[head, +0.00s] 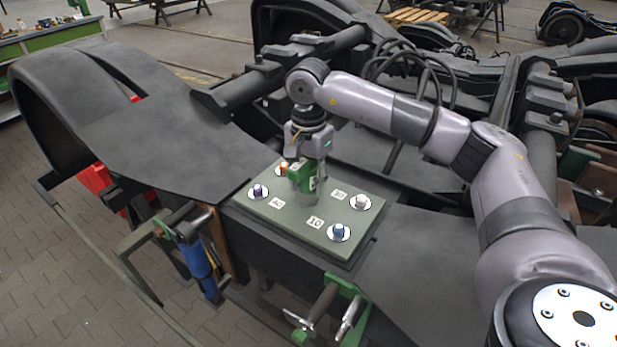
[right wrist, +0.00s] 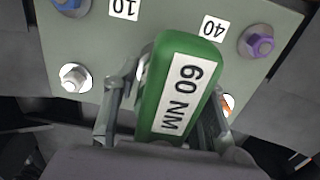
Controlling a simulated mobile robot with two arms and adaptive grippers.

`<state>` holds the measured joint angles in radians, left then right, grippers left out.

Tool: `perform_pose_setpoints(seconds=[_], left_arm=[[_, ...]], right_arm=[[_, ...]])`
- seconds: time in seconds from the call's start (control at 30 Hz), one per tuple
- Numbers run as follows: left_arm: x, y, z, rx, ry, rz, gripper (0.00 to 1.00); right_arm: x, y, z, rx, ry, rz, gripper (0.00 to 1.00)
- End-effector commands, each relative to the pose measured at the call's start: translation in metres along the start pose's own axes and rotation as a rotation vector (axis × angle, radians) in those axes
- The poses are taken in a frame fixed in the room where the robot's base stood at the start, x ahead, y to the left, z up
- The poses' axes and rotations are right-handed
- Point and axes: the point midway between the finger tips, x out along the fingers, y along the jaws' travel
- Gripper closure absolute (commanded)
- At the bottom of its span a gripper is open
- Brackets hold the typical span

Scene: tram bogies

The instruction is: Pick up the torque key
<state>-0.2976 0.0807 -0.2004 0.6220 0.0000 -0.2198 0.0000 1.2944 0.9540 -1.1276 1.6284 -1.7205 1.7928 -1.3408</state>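The torque key is a green block (head: 304,174) with a white label. In the right wrist view the key (right wrist: 178,95) reads "60 NM" and fills the middle. It is over the far part of a grey-green plate (head: 290,222). My right gripper (head: 308,182) points down at the key, with one finger on each side of it. In the right wrist view the fingers (right wrist: 165,105) flank the key; the key hides their contact, so I cannot tell whether they grip it. The key's lower end is hidden. My left gripper is not in view.
The plate carries a purple bolt (head: 258,190), a blue bolt (head: 339,231), a silver bolt (head: 360,202) and an orange bolt (head: 283,170), with number labels. Dark bogie frames surround it. A green clamp (head: 350,305) sits below the plate's front edge.

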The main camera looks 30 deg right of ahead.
Motion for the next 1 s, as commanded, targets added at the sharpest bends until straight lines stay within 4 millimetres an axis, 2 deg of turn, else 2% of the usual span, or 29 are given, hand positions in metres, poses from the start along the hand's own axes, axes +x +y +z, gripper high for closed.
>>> perform_pose_setpoints(seconds=[0.07,0.53,1.0], left_arm=[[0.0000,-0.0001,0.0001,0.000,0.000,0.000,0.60],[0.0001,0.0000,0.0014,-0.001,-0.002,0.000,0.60],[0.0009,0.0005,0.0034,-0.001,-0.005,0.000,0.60]], right_arm=[[-0.0002,-0.0001,0.0000,0.000,0.000,0.000,0.69],[0.0008,0.0003,0.0003,0.000,-0.001,0.002,1.00],[-0.0008,0.0001,0.0005,-0.001,-0.001,0.002,1.00]])
